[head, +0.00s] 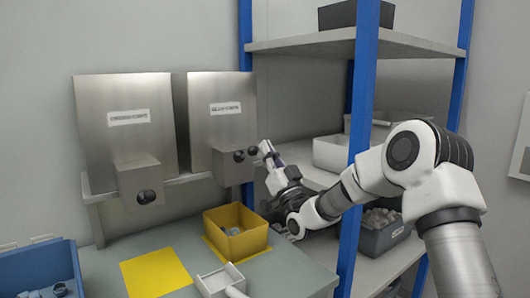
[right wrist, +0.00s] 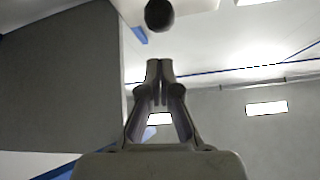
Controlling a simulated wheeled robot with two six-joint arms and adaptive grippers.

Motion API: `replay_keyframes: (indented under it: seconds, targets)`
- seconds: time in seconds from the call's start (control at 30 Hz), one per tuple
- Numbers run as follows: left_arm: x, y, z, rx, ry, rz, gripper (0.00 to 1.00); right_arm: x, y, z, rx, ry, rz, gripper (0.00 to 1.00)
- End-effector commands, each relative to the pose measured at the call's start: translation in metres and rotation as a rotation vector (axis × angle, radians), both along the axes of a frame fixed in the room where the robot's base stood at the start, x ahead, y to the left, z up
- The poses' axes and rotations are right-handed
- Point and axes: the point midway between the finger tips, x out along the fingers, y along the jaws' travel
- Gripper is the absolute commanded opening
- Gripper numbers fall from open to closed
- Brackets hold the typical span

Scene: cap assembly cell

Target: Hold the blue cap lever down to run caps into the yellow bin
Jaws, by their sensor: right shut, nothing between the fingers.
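The right steel dispenser (head: 222,110) carries a label too blurred to read. Its lever ends in a black ball knob (head: 239,156), with a second dark round shape beside it. My right gripper (head: 265,148) is shut and empty, pointing up just right of the knob. In the right wrist view the closed fingertips (right wrist: 160,68) lie below a black ball (right wrist: 159,14), with a visible gap in the picture. The yellow bin (head: 237,245) stands on the bench below the right dispenser, with a few small pieces inside.
A left steel dispenser (head: 125,95) has its own black knob (head: 146,197). A yellow mat (head: 156,272), a white scoop-like tray (head: 220,282) and a blue crate (head: 35,265) are at the front. A blue-posted shelf (head: 358,110) with bins stands close to my right arm.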

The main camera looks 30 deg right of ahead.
Motion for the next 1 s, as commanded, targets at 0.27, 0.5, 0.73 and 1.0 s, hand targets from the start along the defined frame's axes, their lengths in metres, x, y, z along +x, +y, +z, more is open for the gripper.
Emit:
replay_keyframes:
  seconds: [0.27,0.5,0.73,1.0]
  targets:
    - [0.0,0.0,-0.009,0.0,0.0,0.0,0.38,-0.062,-0.002,-0.016,0.006,-0.004,-0.001,0.0]
    - [0.0,0.0,-0.01,0.0,0.0,0.0,0.38,-0.079,-0.002,-0.019,0.002,-0.007,-0.001,0.0]
    - [0.0,0.0,-0.009,0.0,0.0,0.0,0.38,-0.079,-0.002,-0.019,0.001,-0.007,-0.001,0.0]
    - [0.0,0.0,-0.006,0.0,0.0,0.0,0.38,-0.079,-0.004,-0.017,0.003,-0.003,-0.007,0.0]
